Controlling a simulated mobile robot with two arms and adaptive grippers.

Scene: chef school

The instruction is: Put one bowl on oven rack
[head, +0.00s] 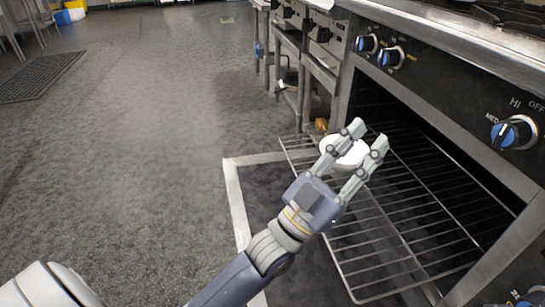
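A white bowl (343,155) is at the far left part of the pulled-out oven rack (395,238). It appears to rest on the wires, though the contact is partly hidden. The fingers cover parts of the bowl's rim. I see no finger clearly closed on it. My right gripper is out of view.
The oven door (236,200) is folded down below the rack. Blue control knobs (514,132) line the oven front. Steel shelving (303,75) stands beyond the oven. Open grey floor (130,140) fills the left, with a dark floor mat (40,77).

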